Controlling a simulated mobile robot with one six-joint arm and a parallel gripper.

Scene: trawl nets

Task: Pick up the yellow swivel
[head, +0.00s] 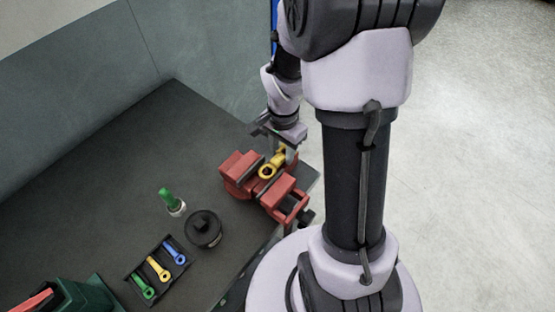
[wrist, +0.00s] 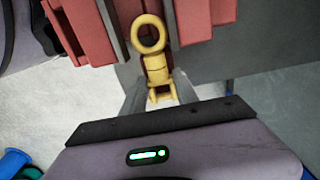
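A yellow swivel (head: 269,169) with a ring at one end and a fork at the other is at the red vise (head: 243,173). In the wrist view the swivel's ring (wrist: 152,36) is at the gap between the red jaws (wrist: 85,28), and its fork points toward my gripper. My gripper (wrist: 161,88) has its grey fingers on either side of the fork, very close to it. I cannot tell whether they touch it. In the head view my gripper (head: 287,146) is just above and behind the vise, partly hiding the swivel's far end.
A black tray (head: 130,279) holds green, yellow and blue pieces (head: 159,268). A round black container (head: 204,229) and a green-topped bottle (head: 171,201) stand near it. A dark green box (head: 82,296) is at bottom left. The back of the dark table is clear.

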